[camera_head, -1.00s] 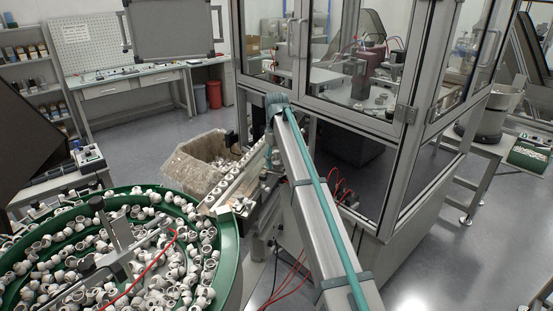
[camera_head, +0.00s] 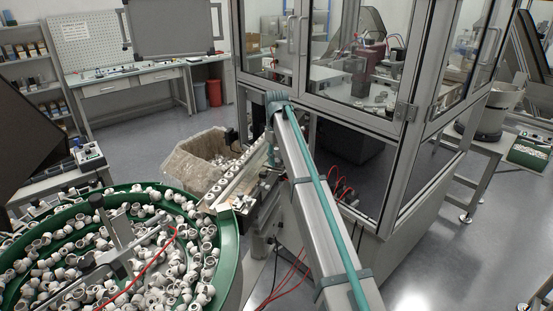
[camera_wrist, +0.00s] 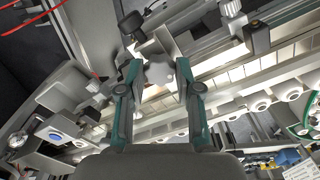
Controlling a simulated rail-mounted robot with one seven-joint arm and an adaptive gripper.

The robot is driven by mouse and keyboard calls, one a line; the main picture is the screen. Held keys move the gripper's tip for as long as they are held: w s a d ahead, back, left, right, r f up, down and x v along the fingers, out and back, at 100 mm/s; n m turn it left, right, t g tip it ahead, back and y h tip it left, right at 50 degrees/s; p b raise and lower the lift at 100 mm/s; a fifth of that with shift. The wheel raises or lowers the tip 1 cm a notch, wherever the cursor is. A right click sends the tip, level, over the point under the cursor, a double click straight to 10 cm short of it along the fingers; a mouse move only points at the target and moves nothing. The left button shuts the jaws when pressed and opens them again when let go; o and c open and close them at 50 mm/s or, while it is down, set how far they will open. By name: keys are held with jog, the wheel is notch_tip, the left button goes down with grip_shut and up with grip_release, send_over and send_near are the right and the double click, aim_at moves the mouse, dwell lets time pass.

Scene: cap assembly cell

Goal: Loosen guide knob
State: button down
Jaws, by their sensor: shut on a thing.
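My gripper (camera_wrist: 159,80) shows in the wrist view, with its two green-sided fingers on either side of a pale grey lobed knob, which I take to be the guide knob (camera_wrist: 159,72). The fingers are shut on it. In the head view my arm hides the gripper and the knob. The guide track (camera_head: 234,185) with a row of white caps runs up from the bowl in the head view, and its caps also show at the right of the wrist view (camera_wrist: 262,103).
A green-rimmed feeder bowl (camera_head: 228,240) full of white caps stands at the lower left. A bin (camera_head: 190,160) lined with clear plastic stands behind the track. A glazed machine enclosure (camera_head: 390,150) is to the right. In the wrist view a black knob (camera_wrist: 130,22) sits near the left finger.

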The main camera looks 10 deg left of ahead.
aim_at(277, 160)
jog(key=n+b, duration=0.1)
jog(key=n, duration=0.5)
jog(key=n+b, duration=0.1)
jog(key=n, duration=0.6)
dwell(0.5)
jog(key=c, duration=0.8)
grip_release()
jog(key=shift+r, duration=0.1)
notch_tip(277, 160, up, 12)
jog(key=shift+f, duration=0.1)
